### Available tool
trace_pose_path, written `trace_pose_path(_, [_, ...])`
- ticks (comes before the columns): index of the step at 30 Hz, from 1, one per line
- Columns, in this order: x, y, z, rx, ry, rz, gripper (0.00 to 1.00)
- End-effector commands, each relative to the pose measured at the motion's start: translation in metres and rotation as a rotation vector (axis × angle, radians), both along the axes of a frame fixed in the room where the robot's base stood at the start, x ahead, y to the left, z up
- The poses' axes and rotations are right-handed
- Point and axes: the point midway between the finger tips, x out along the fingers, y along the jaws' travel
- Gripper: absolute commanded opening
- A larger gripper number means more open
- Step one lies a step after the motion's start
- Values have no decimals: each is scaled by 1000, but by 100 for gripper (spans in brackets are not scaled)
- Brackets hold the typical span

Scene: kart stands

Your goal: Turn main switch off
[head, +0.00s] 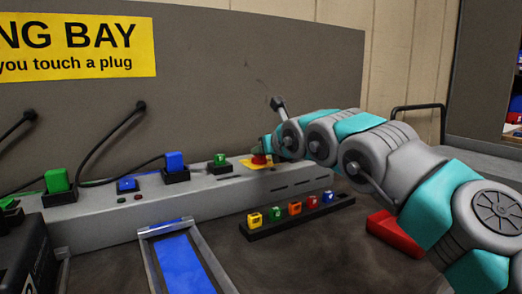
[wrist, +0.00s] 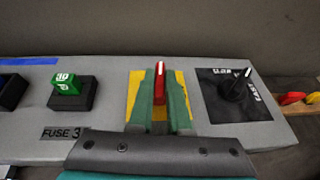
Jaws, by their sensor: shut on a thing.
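The main switch is a red handle (wrist: 160,70) on a yellow plate (wrist: 134,88), set in the top of the grey console. In the wrist view the handle points away, toward the back panel. In the head view my gripper (head: 270,147) partly covers the switch.
A green plug (wrist: 67,84) sits in a black socket by the label FUSE 3, left of the switch. A black knob (wrist: 236,90) is to the right. Before the console are a rack of coloured blocks (head: 297,218), a blue-floored tray (head: 185,265) and a red box (head: 393,236).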

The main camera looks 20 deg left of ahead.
Motion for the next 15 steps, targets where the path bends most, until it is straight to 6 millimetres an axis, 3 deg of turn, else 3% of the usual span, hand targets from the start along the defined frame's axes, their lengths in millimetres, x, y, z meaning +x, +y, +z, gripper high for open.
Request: trace_pose_path(15, [1, -1, 2, 2, -1, 113, 0])
